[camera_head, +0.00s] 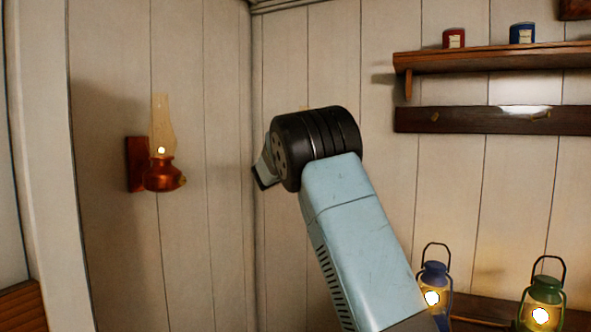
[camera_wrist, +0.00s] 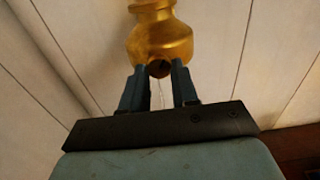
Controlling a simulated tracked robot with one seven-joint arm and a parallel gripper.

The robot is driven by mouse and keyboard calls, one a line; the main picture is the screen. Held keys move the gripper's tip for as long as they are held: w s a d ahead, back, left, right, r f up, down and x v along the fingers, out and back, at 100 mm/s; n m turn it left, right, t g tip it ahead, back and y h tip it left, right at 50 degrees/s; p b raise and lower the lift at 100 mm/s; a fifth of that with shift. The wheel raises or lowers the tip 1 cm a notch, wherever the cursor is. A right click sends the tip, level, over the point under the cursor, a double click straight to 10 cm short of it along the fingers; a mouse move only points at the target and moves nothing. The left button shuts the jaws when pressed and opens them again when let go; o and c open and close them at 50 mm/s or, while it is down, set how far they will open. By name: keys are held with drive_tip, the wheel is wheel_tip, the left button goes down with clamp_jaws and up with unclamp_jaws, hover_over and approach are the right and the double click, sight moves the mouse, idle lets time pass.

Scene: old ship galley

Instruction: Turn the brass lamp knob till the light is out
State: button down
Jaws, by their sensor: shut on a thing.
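A brass lamp body (camera_wrist: 160,42) shows at the top of the wrist view, with a narrower neck above it. A small dark round knob (camera_wrist: 159,69) sits at its lower end, between the fingertips of my gripper (camera_wrist: 159,76). My gripper is shut on this knob. The lamp's flame and chimney are out of the wrist view, so I cannot tell whether it is lit. In the head view my wrist and arm hide most of the gripper and the lamp; only part of my gripper (camera_head: 263,174) shows by the wall corner.
A lit copper lamp (camera_head: 163,177) with a glass chimney hangs on the left wall. Blue (camera_head: 435,276) and green (camera_head: 545,291) lit lanterns stand at lower right. A shelf (camera_head: 490,59) holds red (camera_head: 453,39) and blue (camera_head: 522,34) tins above a dark peg rail (camera_head: 470,120).

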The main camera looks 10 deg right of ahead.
drive_tip(key=n, duration=0.6)
drive_tip(key=shift+d+f, duration=0.15)
drive_tip(key=shift+n, duration=0.4)
drive_tip(key=c, duration=1.1)
unclamp_jaws()
drive_tip(key=shift+c, duration=0.2)
drive_tip(key=o, duration=0.3)
drive_tip(key=v, duration=1.3)
drive_tip(key=shift+s+a, duration=0.25)
drive_tip(key=shift+s, duration=0.05)
